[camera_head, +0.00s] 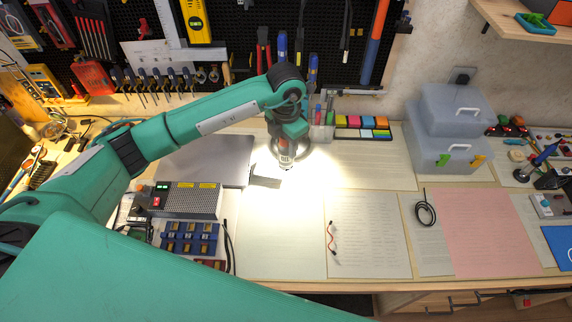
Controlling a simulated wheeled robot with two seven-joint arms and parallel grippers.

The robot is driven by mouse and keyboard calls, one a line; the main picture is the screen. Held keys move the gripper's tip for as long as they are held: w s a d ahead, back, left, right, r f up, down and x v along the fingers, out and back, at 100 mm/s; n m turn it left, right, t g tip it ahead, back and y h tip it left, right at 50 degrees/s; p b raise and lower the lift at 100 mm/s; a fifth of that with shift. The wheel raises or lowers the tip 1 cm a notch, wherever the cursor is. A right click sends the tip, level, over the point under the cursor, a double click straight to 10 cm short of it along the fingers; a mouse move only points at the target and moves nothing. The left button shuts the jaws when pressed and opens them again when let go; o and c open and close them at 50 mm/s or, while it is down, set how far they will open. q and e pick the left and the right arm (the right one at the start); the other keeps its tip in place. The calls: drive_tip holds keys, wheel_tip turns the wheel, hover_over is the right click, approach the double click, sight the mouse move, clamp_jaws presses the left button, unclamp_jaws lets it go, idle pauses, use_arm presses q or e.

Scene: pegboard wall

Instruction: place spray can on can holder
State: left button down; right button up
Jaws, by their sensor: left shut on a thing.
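My left gripper (286,164) hangs at the end of the green arm, pointing down over the back middle of the bench. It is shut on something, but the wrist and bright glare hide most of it. I cannot make out the spray can clearly; the held thing may be it. I cannot pick out the can holder for certain either. A small grey block-like piece (265,182) shows just below and left of the gripper; I cannot tell what it is. My right gripper is not in view.
A grey laptop-like slab (205,160), a power supply box (185,201) and a blue parts tray (190,238) lie left of the gripper. The pegboard (232,35) with tools stands behind. Paper sheets (368,235) cover the front. Clear grey boxes (448,150) stand right.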

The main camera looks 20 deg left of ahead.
sight(281, 138)
use_arm(q)
wheel_tip(281, 138, up, 5)
drive_tip(key=shift+r+b, duration=0.2)
drive_tip(key=shift+b, duration=0.3)
drive_tip(key=m, duration=0.1)
drive_tip(key=s+m, duration=0.1)
drive_tip(key=m, duration=0.1)
drive_tip(key=a+m, duration=0.1)
drive_tip(key=shift+s+f+m, duration=0.25)
drive_tip(key=shift+f+m, duration=0.05)
drive_tip(key=s+a+f+m, duration=0.1)
drive_tip(key=s+m, duration=0.4)
drive_tip(key=m, duration=0.7)
drive_tip(key=s+a+f+m, duration=0.1)
drive_tip(key=s+m, duration=0.4)
drive_tip(key=m, duration=0.7)
drive_tip(key=shift+a+f+m, duration=0.4)
drive_tip(key=shift+a, duration=0.5)
